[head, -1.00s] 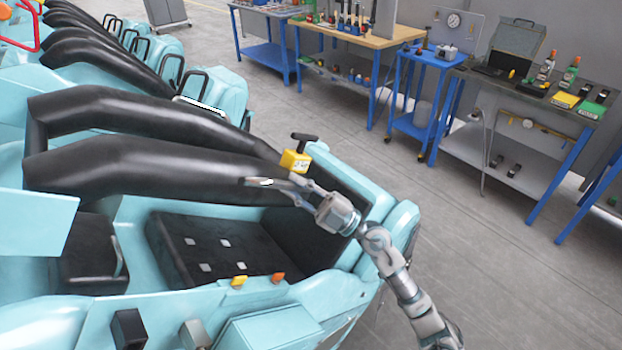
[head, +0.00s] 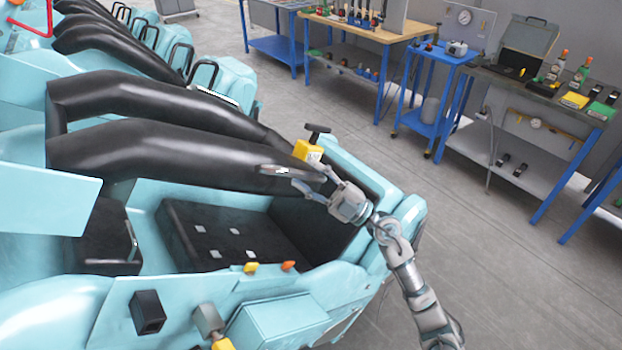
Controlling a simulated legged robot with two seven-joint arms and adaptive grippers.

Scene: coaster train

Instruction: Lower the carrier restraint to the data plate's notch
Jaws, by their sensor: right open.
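The near carrier restraint, a thick black padded bar (head: 160,158), runs across the turquoise car above the black seat (head: 215,232). It stands clear of the seat cushion. My right gripper (head: 288,179) is at the right end of this bar, its fingers spread and overlapping the bar in the head view. Whether the fingers touch it I cannot tell. A yellow block (head: 307,152) with a black T-shaped handle stands just behind the gripper, by the bar's right end. I cannot make out the data plate or its notch for certain.
A second black bar (head: 150,98) lies just behind the near one. Yellow (head: 251,267) and orange (head: 288,266) knobs sit on the car's near edge. Blue-framed workbenches with tools (head: 545,95) stand along the wall. The grey floor between is clear.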

